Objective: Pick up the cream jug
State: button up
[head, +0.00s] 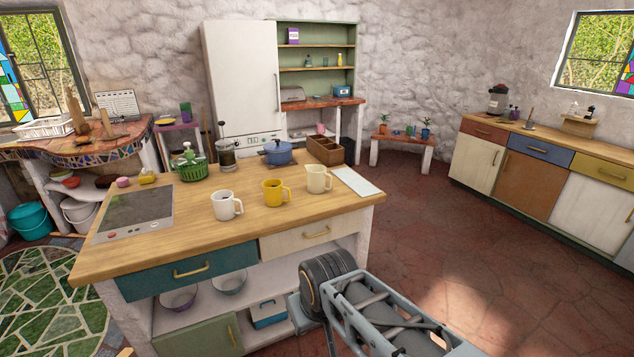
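The cream jug (317,180) stands upright on the wooden top of the kitchen island (190,226), near its right end. It is pale cream, with its handle on the right side. A yellow mug (271,194) stands just left of it, and a white mug (223,207) stands further left. The three stand apart in a row. My arm shows at the bottom right, in front of the island and below its top. My gripper cannot be made out in the head view. Nothing hides the jug.
Behind the jug are a wooden divided box (325,150) and a blue pot (278,153). A white sheet (356,181) lies to its right. A green basket (193,171), a coffee press (227,152) and a hob (135,207) are further left. The floor right of the island is clear.

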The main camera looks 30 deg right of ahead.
aim_at(316, 174)
jog(key=z, duration=0.6)
jog(key=i, duration=1.35)
jog(key=u, duration=0.4)
